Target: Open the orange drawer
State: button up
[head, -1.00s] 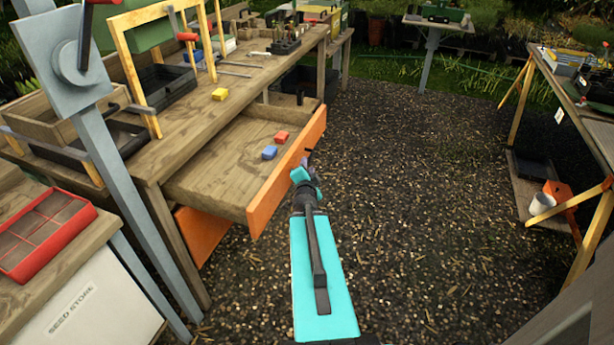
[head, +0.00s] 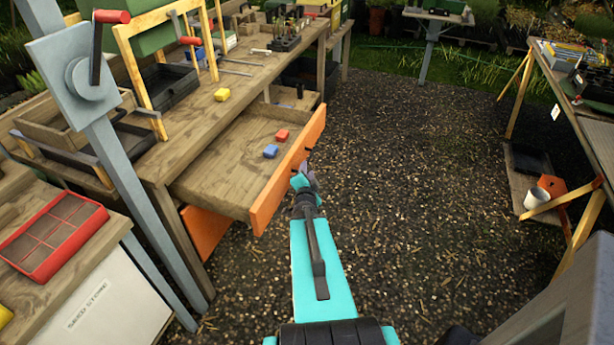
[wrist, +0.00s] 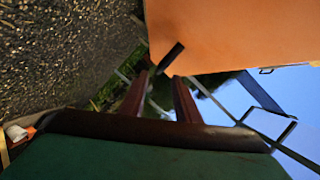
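The orange drawer (head: 290,172) is pulled far out of the wooden bench in the head view, and its wooden inside shows. Its orange front also fills the upper right of the wrist view (wrist: 235,35). The drawer's dark handle (wrist: 172,57) sticks out from the front, just beyond my fingertips. A red block (head: 282,135) and a blue block (head: 271,151) lie in the drawer.
A second orange front (head: 204,230) sits lower under the bench. A yellow block (head: 222,94) lies on the benchtop. A grey post (head: 120,175) and a red tray (head: 55,238) are at left. Gravel ground (head: 430,180) is clear to the right, up to another table.

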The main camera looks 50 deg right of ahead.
jog(key=shift+p+v, duration=2.9)
jog(key=shift+p, duration=1.5)
jog(key=shift+r, duration=0.1)
jog(key=shift+s, duration=0.1)
